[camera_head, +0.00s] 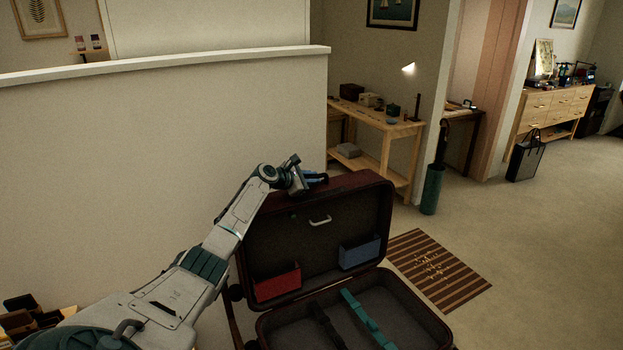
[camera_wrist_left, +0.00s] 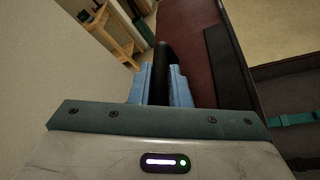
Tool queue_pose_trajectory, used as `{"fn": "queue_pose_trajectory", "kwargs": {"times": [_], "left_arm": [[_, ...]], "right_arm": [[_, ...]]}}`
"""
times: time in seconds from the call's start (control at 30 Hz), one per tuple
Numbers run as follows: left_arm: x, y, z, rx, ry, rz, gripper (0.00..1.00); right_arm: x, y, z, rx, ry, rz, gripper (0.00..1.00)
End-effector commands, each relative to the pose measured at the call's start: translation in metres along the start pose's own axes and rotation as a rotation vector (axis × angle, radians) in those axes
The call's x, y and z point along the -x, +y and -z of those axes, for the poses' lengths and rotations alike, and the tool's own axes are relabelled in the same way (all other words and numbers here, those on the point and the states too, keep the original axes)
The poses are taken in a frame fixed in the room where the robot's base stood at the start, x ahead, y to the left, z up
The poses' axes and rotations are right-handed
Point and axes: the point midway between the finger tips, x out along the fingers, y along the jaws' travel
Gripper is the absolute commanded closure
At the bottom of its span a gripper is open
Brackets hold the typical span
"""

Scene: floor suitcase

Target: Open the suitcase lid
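The suitcase is dark red-brown and stands open on the floor. Its lid (camera_head: 335,215) is raised to about upright, with its dark lining facing me. The lower shell (camera_head: 425,312) lies flat in front. My left gripper (camera_head: 317,178) is at the lid's top edge, its fingers partly hidden by the wrist. In the left wrist view, the blue fingers (camera_wrist_left: 160,85) close on both sides of a black handle (camera_wrist_left: 162,58), beside the lid's red outer face (camera_wrist_left: 195,45). My right gripper is not in view.
Inside the lid are a red pocket (camera_head: 277,283) and a blue pocket (camera_head: 360,252). A teal strap (camera_head: 362,318) lies in the lower shell. A pale half-wall (camera_head: 150,150) stands behind. A striped mat (camera_head: 437,268) lies right; carpet beyond is open.

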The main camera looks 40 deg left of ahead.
Motion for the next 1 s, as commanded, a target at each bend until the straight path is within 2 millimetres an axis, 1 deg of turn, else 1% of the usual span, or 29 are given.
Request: {"fn": "queue_pose_trajectory", "kwargs": {"times": [0.03, 0.1, 0.37, 0.53, 0.67, 0.9, 1.0], "left_arm": [[0.0, -0.002, 0.002, 0.001, 0.002, 0.002, 0.74], [0.0, -0.001, 0.002, 0.001, 0.002, 0.002, 0.64], [0.0, 0.0, 0.0, -0.001, 0.0, 0.001, 0.64], [0.008, 0.0, 0.002, -0.004, 0.001, -0.001, 0.64], [0.024, -0.001, 0.003, -0.007, 0.003, 0.0, 0.64], [0.069, -0.001, 0.006, -0.007, 0.006, 0.001, 0.64], [0.084, -0.002, 0.005, -0.006, 0.005, 0.002, 0.64]], "right_arm": [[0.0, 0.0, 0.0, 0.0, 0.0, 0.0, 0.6], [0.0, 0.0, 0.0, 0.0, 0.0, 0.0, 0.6], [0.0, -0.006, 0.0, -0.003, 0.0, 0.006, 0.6], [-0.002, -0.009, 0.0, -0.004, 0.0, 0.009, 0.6], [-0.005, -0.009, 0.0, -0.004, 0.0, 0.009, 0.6], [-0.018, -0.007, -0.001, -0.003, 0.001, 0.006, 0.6], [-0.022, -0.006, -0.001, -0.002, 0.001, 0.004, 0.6]]}}
